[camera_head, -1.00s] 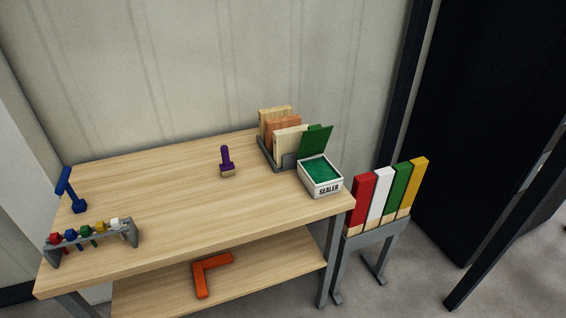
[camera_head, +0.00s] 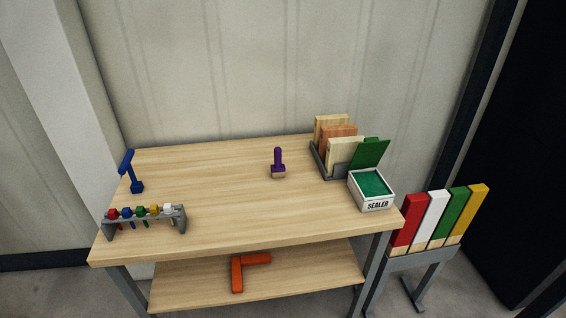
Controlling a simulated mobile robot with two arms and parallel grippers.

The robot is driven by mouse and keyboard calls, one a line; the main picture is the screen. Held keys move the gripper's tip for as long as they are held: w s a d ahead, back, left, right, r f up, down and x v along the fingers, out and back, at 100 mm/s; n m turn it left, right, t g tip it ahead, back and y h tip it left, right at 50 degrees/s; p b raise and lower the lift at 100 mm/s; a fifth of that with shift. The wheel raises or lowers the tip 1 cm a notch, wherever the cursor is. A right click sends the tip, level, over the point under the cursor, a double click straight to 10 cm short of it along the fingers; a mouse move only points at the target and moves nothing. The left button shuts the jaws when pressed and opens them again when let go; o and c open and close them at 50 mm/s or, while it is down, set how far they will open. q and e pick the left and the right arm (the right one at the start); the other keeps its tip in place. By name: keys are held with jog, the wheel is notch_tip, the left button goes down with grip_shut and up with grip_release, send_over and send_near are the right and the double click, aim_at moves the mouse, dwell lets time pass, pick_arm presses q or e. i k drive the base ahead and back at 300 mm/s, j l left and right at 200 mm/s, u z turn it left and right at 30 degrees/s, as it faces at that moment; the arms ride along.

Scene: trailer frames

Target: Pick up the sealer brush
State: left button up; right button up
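What looks like the sealer brush (camera_head: 278,161) stands upright on the wooden table top (camera_head: 225,178), towards the back and right of the middle. It has a purple handle and a light tan lower end. The white box marked SEALER (camera_head: 377,205), with green inside and a raised green lid (camera_head: 370,153), stands to its right near the table's right edge. Neither of my grippers is in view.
A grey holder (camera_head: 327,168) with several upright boards stands behind the box. A grey rack (camera_head: 182,220) with coloured pieces and a blue tool (camera_head: 128,170) are at the left. An orange L-shaped piece (camera_head: 238,275) lies on the lower shelf. Coloured panels (camera_head: 433,217) stand on a rack at right.

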aim_at(278, 170)
jog(key=i+l+u, duration=0.3)
jog(key=l+u, duration=0.3)
jog(key=i+l+u, duration=0.15)
jog(key=l+u, duration=0.15)
jog(key=i+l+u, duration=0.1)
jog(key=l+u, duration=0.2)
